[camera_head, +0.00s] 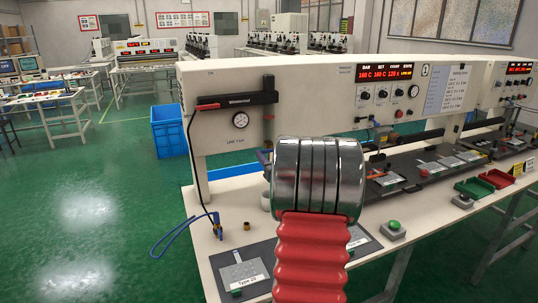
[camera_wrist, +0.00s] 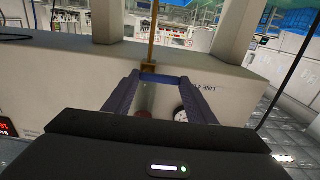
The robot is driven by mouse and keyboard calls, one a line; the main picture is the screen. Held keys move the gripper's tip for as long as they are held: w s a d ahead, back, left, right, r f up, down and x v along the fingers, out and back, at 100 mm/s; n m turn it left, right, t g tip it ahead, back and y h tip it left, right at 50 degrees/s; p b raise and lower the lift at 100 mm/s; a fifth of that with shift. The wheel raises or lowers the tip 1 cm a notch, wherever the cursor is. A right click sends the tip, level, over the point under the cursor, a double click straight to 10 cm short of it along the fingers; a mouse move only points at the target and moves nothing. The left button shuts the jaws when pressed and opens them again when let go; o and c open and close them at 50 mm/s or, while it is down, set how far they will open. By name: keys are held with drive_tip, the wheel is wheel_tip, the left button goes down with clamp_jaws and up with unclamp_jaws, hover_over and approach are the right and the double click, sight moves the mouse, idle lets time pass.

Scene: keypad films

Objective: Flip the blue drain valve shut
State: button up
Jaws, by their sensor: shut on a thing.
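In the wrist view the blue drain valve (camera_wrist: 164,79) shows as a short blue handle lying crosswise between the fingertips of my gripper (camera_wrist: 160,80). Both fingers touch it, one at each end, and the jaws are shut on it. A brass fitting (camera_wrist: 149,67) meets the handle, and a thin brass pipe (camera_wrist: 153,30) runs from it towards the top of the picture. In the head view a chrome cylinder with red bellows, which looks like my own arm, hides the valve and most of my gripper.
A white instrument panel (camera_head: 222,140) with a round gauge (camera_head: 240,120) stands over the bench. A black bar (camera_head: 240,99) with a red end crosses it. A blue hose (camera_head: 172,238), a brass piece (camera_head: 247,226) and a dark mat (camera_head: 262,262) lie below.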

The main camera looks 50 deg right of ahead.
drive_tip(key=shift+w+a+r, duration=0.1)
drive_tip(key=o, duration=1.1)
drive_tip(key=shift+s+a, duration=0.25)
drive_tip(key=shift+s, duration=0.45)
drive_tip(key=v, duration=1.2)
drive_tip(key=shift+s+a, duration=0.15)
